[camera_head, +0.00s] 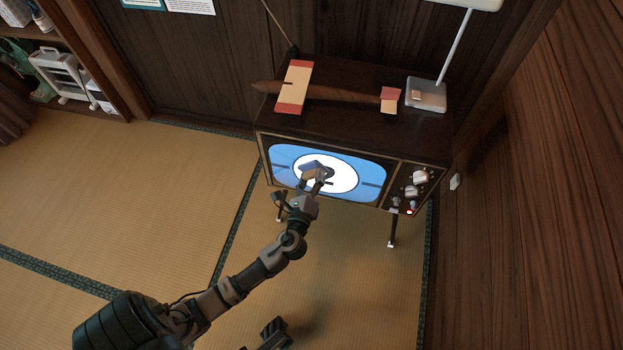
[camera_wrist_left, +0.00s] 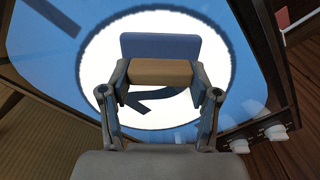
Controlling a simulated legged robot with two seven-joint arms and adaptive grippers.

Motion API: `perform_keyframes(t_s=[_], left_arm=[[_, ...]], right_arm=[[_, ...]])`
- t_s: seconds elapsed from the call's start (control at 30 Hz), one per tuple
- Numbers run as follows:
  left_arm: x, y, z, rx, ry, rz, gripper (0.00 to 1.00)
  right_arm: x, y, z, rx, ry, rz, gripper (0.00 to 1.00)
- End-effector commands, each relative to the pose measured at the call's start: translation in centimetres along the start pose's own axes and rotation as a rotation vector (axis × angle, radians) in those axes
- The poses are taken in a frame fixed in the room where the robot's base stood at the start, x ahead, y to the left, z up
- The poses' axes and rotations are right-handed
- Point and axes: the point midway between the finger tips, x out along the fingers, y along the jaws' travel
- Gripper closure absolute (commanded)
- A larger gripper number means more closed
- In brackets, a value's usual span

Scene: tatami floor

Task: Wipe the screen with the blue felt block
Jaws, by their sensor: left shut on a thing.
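The television's lit screen (camera_head: 283,160) is blue with a white oval; it fills much of the left wrist view (camera_wrist_left: 240,75). My left gripper (camera_head: 322,176) is in front of the oval, shut on the blue felt block (camera_head: 312,166). In the left wrist view the block shows a blue felt part (camera_wrist_left: 160,46) and a tan wooden part between the fingertips (camera_wrist_left: 160,73). I cannot tell whether the felt touches the screen. A dark angular mark (camera_wrist_left: 150,97) shows on the white below the block. My right gripper (camera_head: 268,336) seems partly visible at the bottom edge; its jaws are unclear.
The television cabinet (camera_head: 350,122) stands on thin legs by the wooden wall. On it lie a dark pointed object (camera_head: 335,92), a red-and-cream piece (camera_head: 294,86) and a white lamp base (camera_head: 427,94). Knobs (camera_head: 412,184) sit right of the screen. Tatami (camera_head: 130,190) is clear at left.

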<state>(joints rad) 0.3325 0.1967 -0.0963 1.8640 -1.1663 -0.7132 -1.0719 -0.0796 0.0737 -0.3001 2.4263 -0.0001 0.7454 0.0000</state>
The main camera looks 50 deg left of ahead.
Motion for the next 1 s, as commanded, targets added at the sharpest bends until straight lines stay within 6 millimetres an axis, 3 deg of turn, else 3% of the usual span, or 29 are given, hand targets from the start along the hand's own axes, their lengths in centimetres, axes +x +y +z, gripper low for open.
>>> perform_keyframes(t_s=[0.47, 1.0], left_arm=[[0.7, -0.1, 0.0, -0.001, -0.001, -0.001, 0.66], [0.5, -2.6, -2.6, 0.0, 0.0, 0.0, 0.66]], right_arm=[[0.1, 0.0, -0.1, 0.0, 0.001, 0.0, 0.58], [0.1, 0.0, -0.1, 0.0, 0.001, -0.001, 0.58]])
